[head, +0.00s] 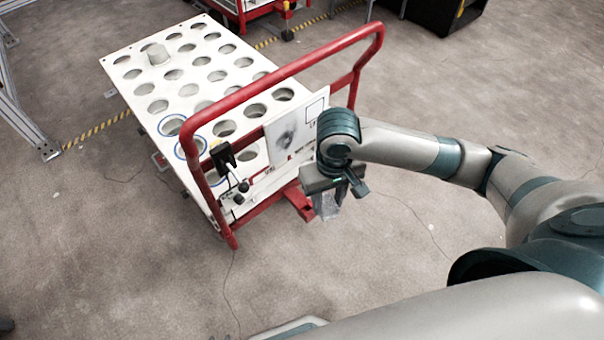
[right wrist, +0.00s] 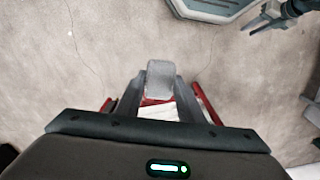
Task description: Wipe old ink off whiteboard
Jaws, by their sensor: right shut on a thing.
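The whiteboard (head: 302,118) is a white panel fixed upright at the handle end of the red cart in the head view. It bears a grey ink smudge (head: 286,138) and a square outline at its upper right. My right gripper (head: 328,205) is beside the board's right edge, on the near side, pointing down. In the right wrist view it is shut on a grey block (right wrist: 161,80), which looks like an eraser. In the head view the block is hard to make out under the gripper. A dark gripper-like part, probably my left gripper (right wrist: 258,18), shows at the upper right of the wrist view.
The red cart handle (head: 300,65) arches over the board. A white tray with round holes (head: 125,72) lies behind it, holding one grey cup (head: 158,54). A black device (head: 222,157) hangs left of the board.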

